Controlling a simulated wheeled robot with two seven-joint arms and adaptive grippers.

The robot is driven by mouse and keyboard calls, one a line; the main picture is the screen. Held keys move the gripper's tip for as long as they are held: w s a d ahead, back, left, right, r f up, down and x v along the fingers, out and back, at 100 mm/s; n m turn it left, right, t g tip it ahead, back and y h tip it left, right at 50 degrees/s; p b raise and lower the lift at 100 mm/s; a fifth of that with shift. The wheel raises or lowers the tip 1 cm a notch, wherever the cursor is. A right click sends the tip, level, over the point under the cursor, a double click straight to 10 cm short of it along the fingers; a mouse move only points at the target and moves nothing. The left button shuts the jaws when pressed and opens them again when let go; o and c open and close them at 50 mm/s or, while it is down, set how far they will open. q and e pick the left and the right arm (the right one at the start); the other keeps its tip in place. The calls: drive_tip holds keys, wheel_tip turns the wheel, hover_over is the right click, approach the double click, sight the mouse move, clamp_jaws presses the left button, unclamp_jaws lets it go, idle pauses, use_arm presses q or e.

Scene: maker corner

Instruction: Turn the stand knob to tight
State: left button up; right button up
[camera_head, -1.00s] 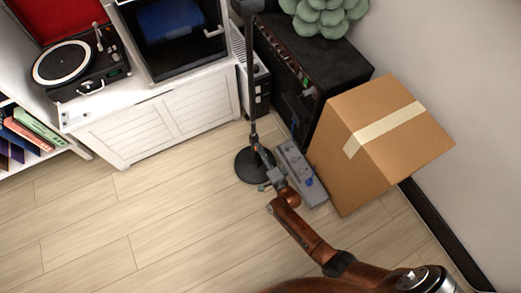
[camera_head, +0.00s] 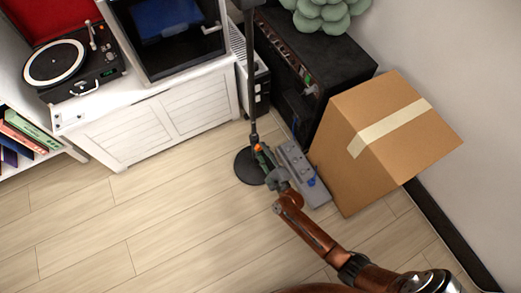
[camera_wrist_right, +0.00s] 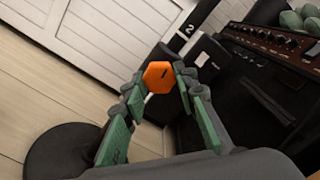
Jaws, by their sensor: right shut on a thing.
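The stand is a thin black pole (camera_head: 251,80) rising from a round black base (camera_head: 247,166) on the floor. Its orange knob (camera_head: 258,148) shows as a small spot low on the pole, and as a six-sided orange cap with a dark mark in the right wrist view (camera_wrist_right: 158,77). My right gripper (camera_head: 262,155) reaches in from the lower right. Its green fingers (camera_wrist_right: 157,85) are on both sides of the knob and shut on it. The base also shows at lower left in the wrist view (camera_wrist_right: 62,155). My left gripper is not in view.
A grey pedal board (camera_head: 296,170) lies right beside my right gripper. A cardboard box (camera_head: 375,125) and a black amplifier (camera_head: 335,65) stand to the right. A white cabinet (camera_head: 150,130) with a turntable (camera_head: 68,65) is at the left. The wooden floor in front is clear.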

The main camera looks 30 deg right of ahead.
drive_tip(key=shift+s+f+m, duration=0.15)
drive_tip(key=shift+f+m, duration=0.1)
drive_tip(key=shift+m, duration=0.35)
drive_tip(key=o, duration=1.2)
drive_tip(key=shift+r, duration=0.15)
drive_tip(key=shift+c, duration=0.2)
drive_tip(key=s, duration=1.1)
drive_tip(key=shift+s+d, duration=0.2)
drive_tip(key=shift+s, duration=0.2)
